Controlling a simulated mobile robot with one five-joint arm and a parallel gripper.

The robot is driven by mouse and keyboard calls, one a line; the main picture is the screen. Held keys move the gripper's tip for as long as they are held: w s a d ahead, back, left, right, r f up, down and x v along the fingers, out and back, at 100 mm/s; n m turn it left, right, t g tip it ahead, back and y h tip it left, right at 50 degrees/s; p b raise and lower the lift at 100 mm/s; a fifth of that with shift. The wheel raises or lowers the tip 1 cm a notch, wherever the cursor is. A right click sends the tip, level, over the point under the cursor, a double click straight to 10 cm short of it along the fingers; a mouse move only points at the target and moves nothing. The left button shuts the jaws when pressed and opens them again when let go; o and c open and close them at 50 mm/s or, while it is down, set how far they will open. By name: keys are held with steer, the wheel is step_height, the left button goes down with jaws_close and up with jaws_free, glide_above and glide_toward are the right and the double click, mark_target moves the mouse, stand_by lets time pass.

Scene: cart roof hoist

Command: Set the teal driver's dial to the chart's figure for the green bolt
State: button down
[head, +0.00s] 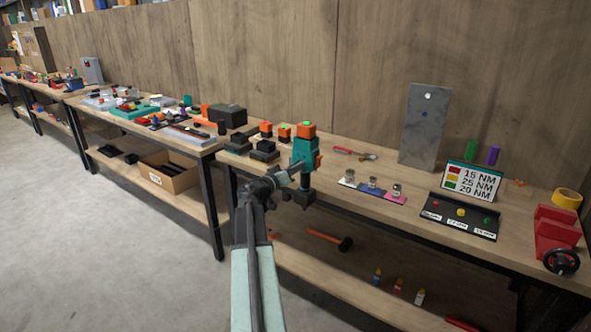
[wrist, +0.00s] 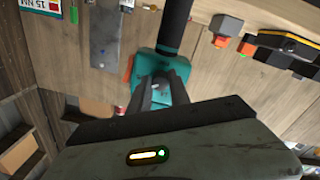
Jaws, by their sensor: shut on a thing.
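My gripper (head: 296,169) is shut on the teal driver (head: 303,153). It holds the driver upright above the bench's front edge, with an orange block bearing a green patch on top and a dark foot below. In the wrist view, my gripper (wrist: 163,92) closes on the teal body (wrist: 146,62). No dial figure is readable. The chart (head: 470,183) stands at the right of the bench: red 15 NM, yellow 25 NM, green 20 NM. In front is a black tray (head: 430,221) with a red bolt (head: 436,206), yellow bolt (head: 460,212) and green bolt (head: 485,217); its labels are small.
A red vice (head: 554,235) and yellow tape (head: 567,198) are at far right. Orange-and-black tools (head: 264,150) sit left of the driver.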

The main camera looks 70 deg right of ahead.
steer(key=n, duration=0.5)
steer(key=shift+n, duration=0.3)
stand_by(0.4)
steer(key=c, duration=1.2)
jaws_free()
steer(key=shift+a, duration=0.1)
steer(key=v, duration=0.7)
steer(key=shift+a+f+b, duration=0.1)
steer(key=shift+a+b, duration=0.2)
